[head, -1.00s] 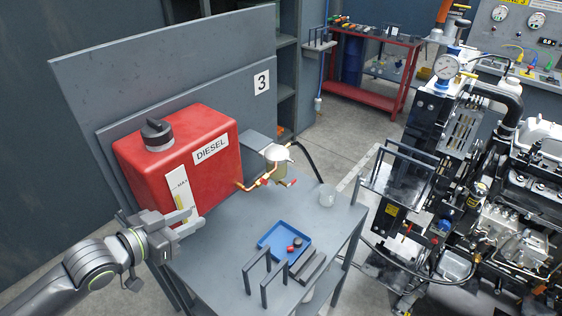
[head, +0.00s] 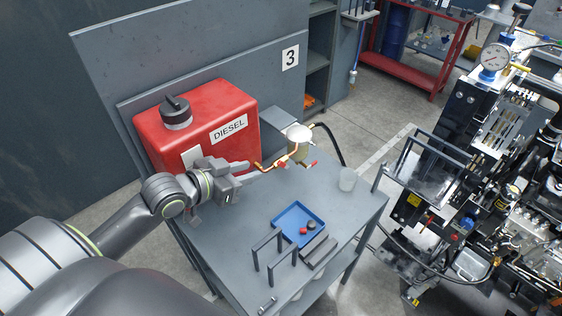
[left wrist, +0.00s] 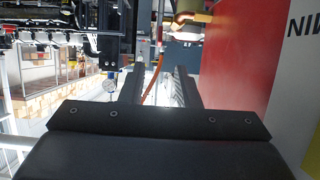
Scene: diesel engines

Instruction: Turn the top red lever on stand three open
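Stand three carries a red DIESEL tank (head: 205,112) with a copper fuel pipe (head: 274,163) running from its right side to a small metal filter bowl (head: 299,150). Small red levers sit on this line; one red lever (head: 313,164) shows below the bowl, and another red spot (head: 281,165) is nearer the tank. I cannot tell clearly which is the top one. My left gripper (head: 246,173) is in front of the tank, its fingertips close to the pipe's tank end. In the left wrist view its fingers (left wrist: 158,88) are apart, with a thin orange-red strip seen between them. My right gripper is not in view.
A grey back panel (head: 90,70) stands behind the tank. An engine (head: 500,170) is at right.

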